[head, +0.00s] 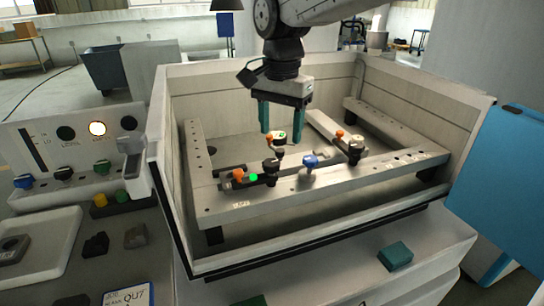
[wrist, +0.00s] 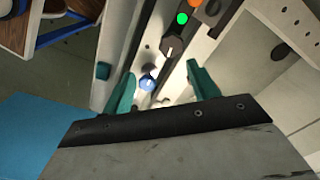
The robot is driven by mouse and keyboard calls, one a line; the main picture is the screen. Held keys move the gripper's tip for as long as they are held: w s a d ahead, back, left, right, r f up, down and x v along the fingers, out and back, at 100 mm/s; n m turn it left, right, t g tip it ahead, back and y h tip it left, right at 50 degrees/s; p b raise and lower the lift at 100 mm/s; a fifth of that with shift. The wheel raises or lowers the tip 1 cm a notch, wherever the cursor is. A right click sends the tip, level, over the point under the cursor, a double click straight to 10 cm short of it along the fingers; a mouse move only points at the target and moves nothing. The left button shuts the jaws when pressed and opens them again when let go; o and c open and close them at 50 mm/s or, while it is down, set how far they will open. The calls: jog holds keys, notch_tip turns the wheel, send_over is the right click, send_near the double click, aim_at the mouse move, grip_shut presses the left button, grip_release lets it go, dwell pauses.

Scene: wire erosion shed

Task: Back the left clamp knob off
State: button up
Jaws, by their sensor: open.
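The left clamp knob (head: 270,168) is a dark knob on a clamp at the left of the tank's front rail. It appears in the wrist view (wrist: 173,48) with a pale pointer line on top. A blue knob (head: 309,161) stands right of it on the rail, and shows nearer the jaws in the wrist view (wrist: 148,83). Another dark knob (head: 355,150) is at the right. My gripper (head: 281,134) is open with teal fingers pointing down, above and apart from the knobs. In the wrist view its fingers (wrist: 161,71) flank the blue knob, with nothing held.
A green light (head: 253,177) and an orange part (head: 238,174) sit left of the left knob. The tank's walls (head: 180,235) surround the rails. A control panel (head: 75,150) stands at left, and a blue panel (head: 505,150) at right.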

aim_at(271, 162)
jog(key=shift+w+a+f, duration=0.25)
jog(key=shift+a, duration=0.25)
jog(key=shift+w+a+f, duration=0.2)
jog(key=shift+w+a, duration=0.05)
jog(key=shift+a, duration=0.2)
jog(key=shift+m, duration=0.3)
notch_tip(271, 162, down, 8)
jog(key=shift+r, duration=0.25)
jog(key=c, duration=1)
